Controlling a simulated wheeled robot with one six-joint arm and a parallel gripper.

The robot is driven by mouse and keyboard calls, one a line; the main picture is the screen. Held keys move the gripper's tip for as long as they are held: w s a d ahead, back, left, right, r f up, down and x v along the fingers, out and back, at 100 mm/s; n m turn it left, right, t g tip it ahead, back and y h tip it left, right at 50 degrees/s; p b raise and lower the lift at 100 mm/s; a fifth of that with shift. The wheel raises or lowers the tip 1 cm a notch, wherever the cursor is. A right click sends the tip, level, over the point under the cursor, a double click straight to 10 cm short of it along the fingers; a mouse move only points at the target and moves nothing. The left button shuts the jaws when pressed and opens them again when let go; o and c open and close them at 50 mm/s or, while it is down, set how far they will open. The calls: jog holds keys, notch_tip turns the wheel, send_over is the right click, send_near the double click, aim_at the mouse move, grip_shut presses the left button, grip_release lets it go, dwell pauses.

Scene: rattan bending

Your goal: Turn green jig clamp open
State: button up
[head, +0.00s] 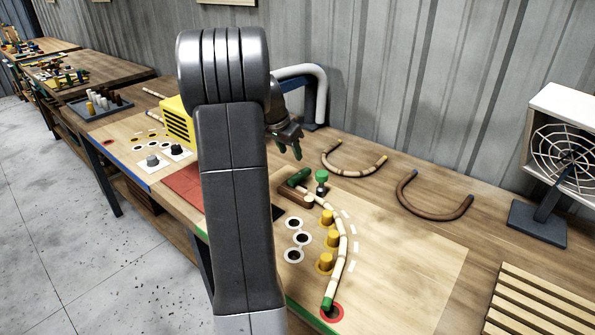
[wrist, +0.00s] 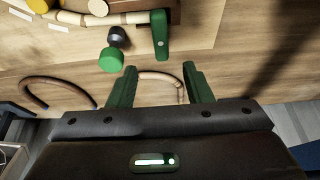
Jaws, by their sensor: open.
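The green jig clamp bar (head: 299,177) sits on a brown wooden block (head: 295,196) at the far end of the jig board. In the wrist view the green bar (wrist: 160,38) lies across the end of the pale rattan cane (wrist: 100,19). A green knob (head: 322,176) on a dark base stands beside it, and this knob also shows in the wrist view (wrist: 111,60). The cane curves along yellow pegs (head: 332,239) to a green tip (head: 327,303). My gripper (wrist: 160,84) is open and empty, apart from the bar and knob.
Two bent canes, one pale (head: 353,173) and one brown (head: 433,211), lie on the bench behind the board. A fan (head: 560,150) and a slatted rack (head: 540,305) stand right. A yellow box (head: 178,122) is left of my arm. Bare board lies right of the cane.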

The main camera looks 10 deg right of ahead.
aim_at(299, 174)
jog(key=p+x, duration=0.1)
jog(key=x, duration=1)
jog(key=shift+w+f, duration=0.1)
jog(key=shift+f, duration=0.2)
jog(key=shift+c, duration=0.3)
jog(key=c, duration=0.9)
